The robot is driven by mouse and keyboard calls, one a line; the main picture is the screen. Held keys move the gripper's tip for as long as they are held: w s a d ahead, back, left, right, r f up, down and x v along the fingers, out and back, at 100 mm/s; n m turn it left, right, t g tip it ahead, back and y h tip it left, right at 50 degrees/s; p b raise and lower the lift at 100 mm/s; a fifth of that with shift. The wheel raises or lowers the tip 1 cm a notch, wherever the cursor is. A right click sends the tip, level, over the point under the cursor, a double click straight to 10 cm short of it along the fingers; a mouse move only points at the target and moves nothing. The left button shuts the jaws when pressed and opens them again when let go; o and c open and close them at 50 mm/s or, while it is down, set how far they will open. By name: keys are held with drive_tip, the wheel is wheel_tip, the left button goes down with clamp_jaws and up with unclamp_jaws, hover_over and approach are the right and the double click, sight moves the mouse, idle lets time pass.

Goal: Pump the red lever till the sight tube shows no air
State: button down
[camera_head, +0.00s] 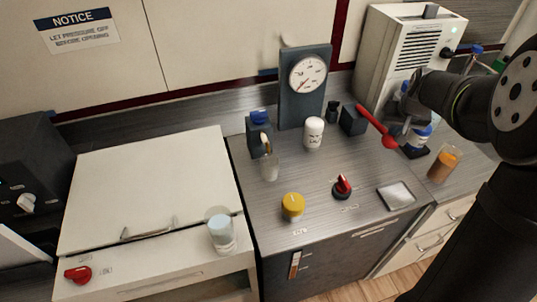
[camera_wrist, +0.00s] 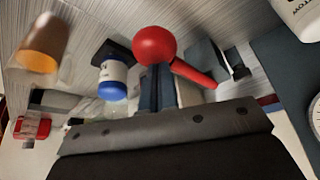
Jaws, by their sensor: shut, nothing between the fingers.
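The red lever (camera_head: 372,124) sticks out from a dark block (camera_head: 352,119) on the metal counter and ends in a round red knob (camera_head: 390,142). The wrist view shows the knob (camera_wrist: 154,46) and shaft (camera_wrist: 193,74) close up. My gripper (camera_head: 400,132) is at the knob end of the lever. Its fingers (camera_wrist: 158,88) are shut together with nothing between them, and their tips appear right beside or against the knob; contact cannot be told. A narrow strip, orange below and pale above (camera_head: 294,265), on the cabinet front may be the sight tube; its level is too small to read.
A blue-capped bottle (camera_wrist: 113,80) stands close to my gripper, with an orange-filled cup (camera_head: 444,164) to the right. A gauge panel (camera_head: 306,87), white jar (camera_head: 313,132), yellow knob (camera_head: 292,206), red switch (camera_head: 342,187) and small tray (camera_head: 396,195) occupy the counter.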

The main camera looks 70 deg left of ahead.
drive_tip(key=shift+r, duration=2)
